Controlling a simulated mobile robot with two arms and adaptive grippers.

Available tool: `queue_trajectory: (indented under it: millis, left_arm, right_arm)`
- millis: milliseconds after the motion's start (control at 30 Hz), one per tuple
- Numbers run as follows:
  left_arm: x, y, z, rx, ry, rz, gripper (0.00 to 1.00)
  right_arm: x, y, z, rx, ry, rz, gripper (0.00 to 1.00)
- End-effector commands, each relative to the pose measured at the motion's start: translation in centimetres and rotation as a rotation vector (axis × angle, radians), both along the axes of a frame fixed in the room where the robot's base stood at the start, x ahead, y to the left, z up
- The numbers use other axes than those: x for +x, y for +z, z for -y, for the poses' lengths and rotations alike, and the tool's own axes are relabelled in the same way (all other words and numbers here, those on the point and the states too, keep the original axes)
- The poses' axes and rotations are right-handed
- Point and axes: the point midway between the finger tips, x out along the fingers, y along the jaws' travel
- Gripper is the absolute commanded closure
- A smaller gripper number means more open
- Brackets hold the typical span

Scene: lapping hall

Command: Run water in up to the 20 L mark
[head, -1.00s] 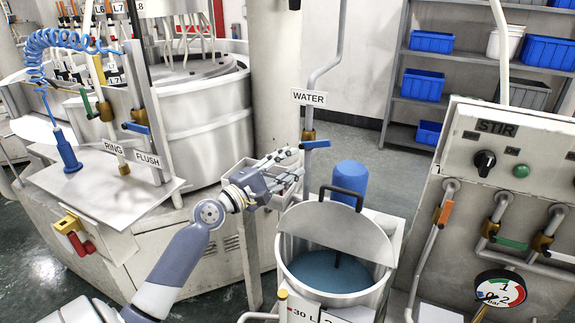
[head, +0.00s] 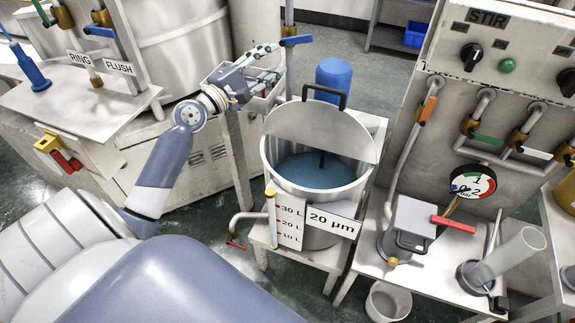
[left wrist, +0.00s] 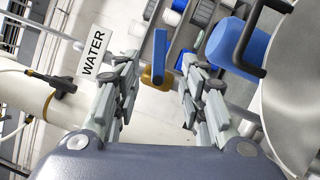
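The steel tank (head: 318,160) stands on a stand with its lid half open and blue water (head: 312,172) inside. A scale plate (head: 288,222) on its front reads 30 L, 20 L and 10 L, with an upright sight tube (head: 271,225) beside it. I cannot clearly read the level in the tube. The water valve's blue lever (head: 296,41) is behind the tank; in the left wrist view the lever (left wrist: 160,50) and brass body (left wrist: 156,77) show beside the WATER sign (left wrist: 93,52). My left gripper (head: 275,62) is open, its fingers (left wrist: 160,85) either side of the valve, apart from it. My right gripper is out of view.
A blue motor (head: 334,75) stands behind the lid. The STIR panel (head: 500,60) with several valves and a gauge is on the right. A red-handled drain (head: 236,243) juts out low left of the tank. The RING and FLUSH bench (head: 100,115) is left.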

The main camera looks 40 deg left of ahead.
Motion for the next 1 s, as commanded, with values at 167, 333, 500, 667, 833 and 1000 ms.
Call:
queue_trajectory:
  millis: [167, 333, 500, 667, 833, 1000]
  left_arm:
    - [0.0, 0.0, 0.0, 0.000, 0.000, 0.000, 0.62]
    - [0.0, 0.0, 0.0, 0.000, 0.000, 0.000, 0.87]
    - [0.1, -0.1, 0.2, 0.023, 0.007, 0.007, 1.00]
    - [0.5, -0.1, 1.3, 0.227, 0.077, 0.059, 1.00]
    - [1.0, 0.7, 2.7, 0.632, 0.247, 0.127, 1.00]
    - [0.9, 2.4, 3.5, 1.036, 0.453, 0.131, 1.00]
  right_arm:
    - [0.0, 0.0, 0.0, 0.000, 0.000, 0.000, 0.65]
    - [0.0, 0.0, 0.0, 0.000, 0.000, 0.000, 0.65]
    - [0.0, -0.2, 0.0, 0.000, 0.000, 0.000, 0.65]
    - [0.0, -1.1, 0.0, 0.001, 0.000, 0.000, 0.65]
    - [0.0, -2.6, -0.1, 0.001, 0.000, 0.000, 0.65]
    - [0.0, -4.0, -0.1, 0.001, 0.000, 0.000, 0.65]
